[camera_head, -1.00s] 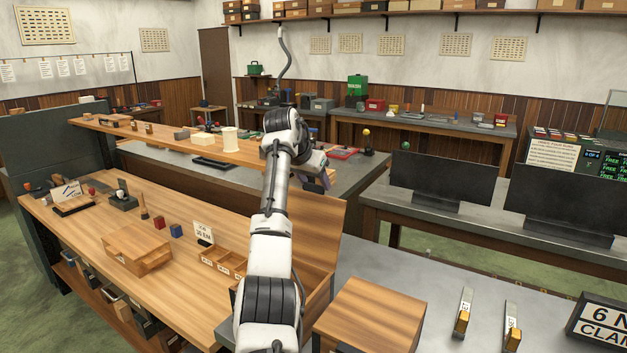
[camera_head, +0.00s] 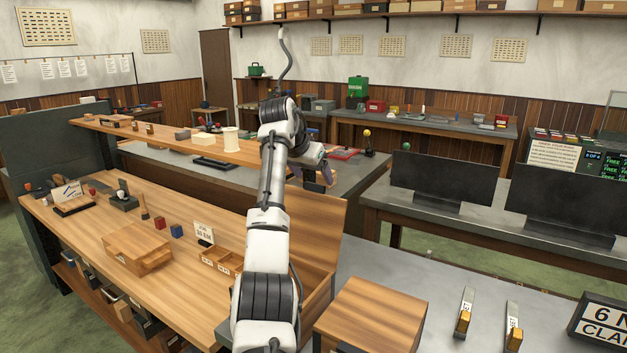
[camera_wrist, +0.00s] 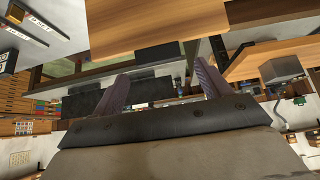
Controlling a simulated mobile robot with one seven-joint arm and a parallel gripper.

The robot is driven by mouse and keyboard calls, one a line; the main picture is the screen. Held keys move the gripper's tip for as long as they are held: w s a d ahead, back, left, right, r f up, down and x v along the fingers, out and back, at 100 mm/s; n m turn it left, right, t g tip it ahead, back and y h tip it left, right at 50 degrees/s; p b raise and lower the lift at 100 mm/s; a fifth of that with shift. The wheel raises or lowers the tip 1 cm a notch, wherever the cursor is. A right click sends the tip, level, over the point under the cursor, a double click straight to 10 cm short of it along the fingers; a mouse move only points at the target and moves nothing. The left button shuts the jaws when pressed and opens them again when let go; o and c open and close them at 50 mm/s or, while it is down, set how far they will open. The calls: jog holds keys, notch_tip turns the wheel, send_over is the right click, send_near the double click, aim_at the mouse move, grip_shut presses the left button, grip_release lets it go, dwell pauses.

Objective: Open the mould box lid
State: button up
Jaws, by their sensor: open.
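In the head view, a wooden box (camera_head: 322,292) stands partly behind my arm with a tall wooden panel (camera_head: 318,228) upright at its back, like a raised lid. A second wooden box (camera_head: 372,312) with a closed, flat top stands at the front right. I cannot read a label that tells which is the mould box. My gripper (camera_head: 322,176) is above and behind the upright panel, apart from both boxes. In the wrist view, its two purple-grey fingers (camera_wrist: 160,88) are spread with nothing between them. A plain wooden surface (camera_wrist: 150,20) lies across the top of that view.
The wooden bench (camera_head: 190,270) at left holds a small drawer box (camera_head: 137,247) and a divided tray (camera_head: 222,260). Dark screens (camera_head: 440,180) stand on the table at right. A shelf with a white cylinder (camera_head: 230,140) is behind my arm. Grey tabletop at right is partly clear.

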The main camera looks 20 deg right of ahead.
jog(key=b+v, duration=0.2)
jog(key=v, duration=0.9)
jog(key=shift+a+r, duration=0.25)
jog(key=shift+r, duration=0.05)
